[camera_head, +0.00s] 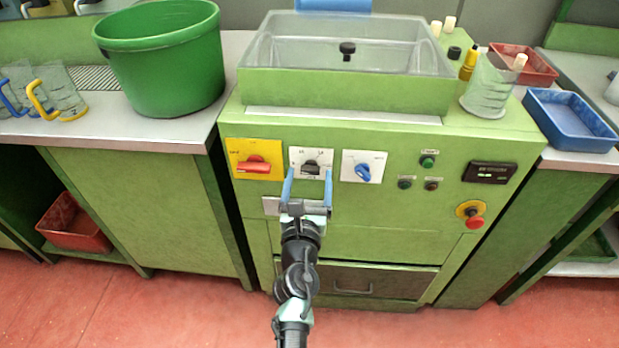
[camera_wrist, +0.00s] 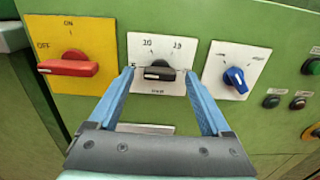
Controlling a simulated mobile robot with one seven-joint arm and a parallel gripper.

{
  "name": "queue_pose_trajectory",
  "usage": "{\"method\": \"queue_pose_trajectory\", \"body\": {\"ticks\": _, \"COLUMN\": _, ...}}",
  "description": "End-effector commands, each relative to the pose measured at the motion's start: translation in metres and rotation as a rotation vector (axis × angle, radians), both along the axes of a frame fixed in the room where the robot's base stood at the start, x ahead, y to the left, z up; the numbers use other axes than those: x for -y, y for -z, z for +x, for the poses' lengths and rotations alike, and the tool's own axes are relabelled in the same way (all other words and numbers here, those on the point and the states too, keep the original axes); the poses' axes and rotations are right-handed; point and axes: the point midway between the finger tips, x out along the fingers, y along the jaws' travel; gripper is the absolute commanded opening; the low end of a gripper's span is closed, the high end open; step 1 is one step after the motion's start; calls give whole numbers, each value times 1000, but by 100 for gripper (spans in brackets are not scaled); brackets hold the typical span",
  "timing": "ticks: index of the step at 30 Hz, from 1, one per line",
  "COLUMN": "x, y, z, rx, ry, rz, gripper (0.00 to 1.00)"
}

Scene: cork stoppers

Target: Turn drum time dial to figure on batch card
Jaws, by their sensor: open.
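The black time dial (camera_wrist: 159,73) sits on a white plate with printed figures, the middle of three controls on the green machine's front. It also shows in the head view (camera_head: 311,167). Its bar lies about level, with a pale mark toward its left end. The figures 10 and what looks like 15 or 19 stand above it; a 5 is partly hidden at left. My gripper (camera_wrist: 158,80) is open, its blue fingers on either side of the dial; I cannot tell whether they touch it. I cannot make out a batch card; a grey plate (camera_head: 271,206) below is partly hidden.
A red switch (camera_head: 254,165) on a yellow plate is left of the dial, a blue knob (camera_head: 363,172) right. Farther right are small buttons, a display (camera_head: 489,172) and a red emergency stop (camera_head: 473,221). A drawer (camera_head: 355,283) is below.

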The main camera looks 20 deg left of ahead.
Motion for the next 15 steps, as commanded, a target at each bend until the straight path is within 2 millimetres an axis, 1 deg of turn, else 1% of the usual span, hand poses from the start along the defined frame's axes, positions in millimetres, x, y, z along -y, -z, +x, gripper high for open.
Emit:
{"method": "queue_pose_trajectory", "body": {"ticks": 1, "x": -2, "y": 1, "z": 5, "rx": 1, "ry": 0, "rz": -1, "gripper": 82}}
{"method": "queue_pose_trajectory", "body": {"ticks": 5, "x": -4, "y": 0, "z": 12, "rx": 0, "ry": 0, "rz": 0, "gripper": 82}}
{"method": "queue_pose_trajectory", "body": {"ticks": 14, "x": -4, "y": 0, "z": 14, "rx": -1, "ry": 1, "rz": 1, "gripper": 82}}
{"method": "queue_pose_trajectory", "body": {"ticks": 15, "x": -4, "y": 0, "z": 14, "rx": -1, "ry": 1, "rz": 1, "gripper": 81}}
